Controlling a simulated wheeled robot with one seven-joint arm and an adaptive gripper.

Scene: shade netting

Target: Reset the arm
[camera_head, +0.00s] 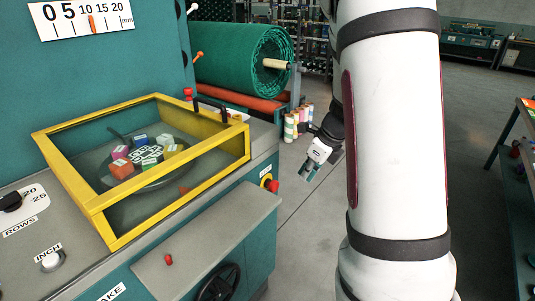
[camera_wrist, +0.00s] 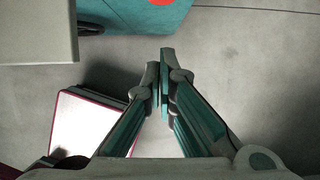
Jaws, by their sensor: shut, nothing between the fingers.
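My gripper (camera_head: 309,172) shows in the head view beside my white arm, low over the floor to the right of the teal machine. In the wrist view my gripper (camera_wrist: 164,62) has its teal-padded fingers together at the tips. Nothing is between them. Bare grey floor lies below the fingers.
The teal machine (camera_head: 262,240) with a yellow-framed clear cover (camera_head: 95,208) over a dish of coloured cubes stands at left. A green netting roll (camera_head: 225,55) and several coloured spools (camera_head: 291,125) are behind. A bench (camera_head: 512,135) stands at right. Open floor (camera_head: 305,235) lies between.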

